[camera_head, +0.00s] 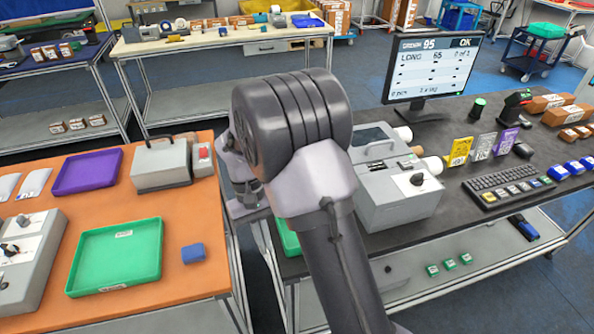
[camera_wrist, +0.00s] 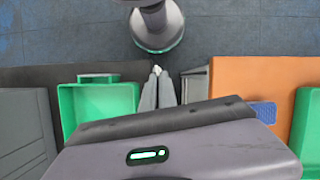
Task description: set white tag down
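In the head view my gripper (camera_head: 250,200) hangs over the gap between the orange table and the dark table, partly hidden by my own arm. In the wrist view its two grey fingers (camera_wrist: 157,82) point away, close together, with a small pale spot between their tips. I cannot tell whether that spot is a tag. A whitish-grey card (camera_head: 482,147) stands upright on the dark table, between a yellow card (camera_head: 459,151) and a purple card (camera_head: 507,142). It may be the white tag; the gripper is far to its left.
The orange table (camera_head: 185,225) holds a purple tray (camera_head: 88,171), a green tray (camera_head: 117,256) and a blue block (camera_head: 193,253). The dark table has a grey machine (camera_head: 402,203), a monitor (camera_head: 433,68) and a keyboard (camera_head: 507,185). A green bin (camera_wrist: 90,112) shows left of the fingers.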

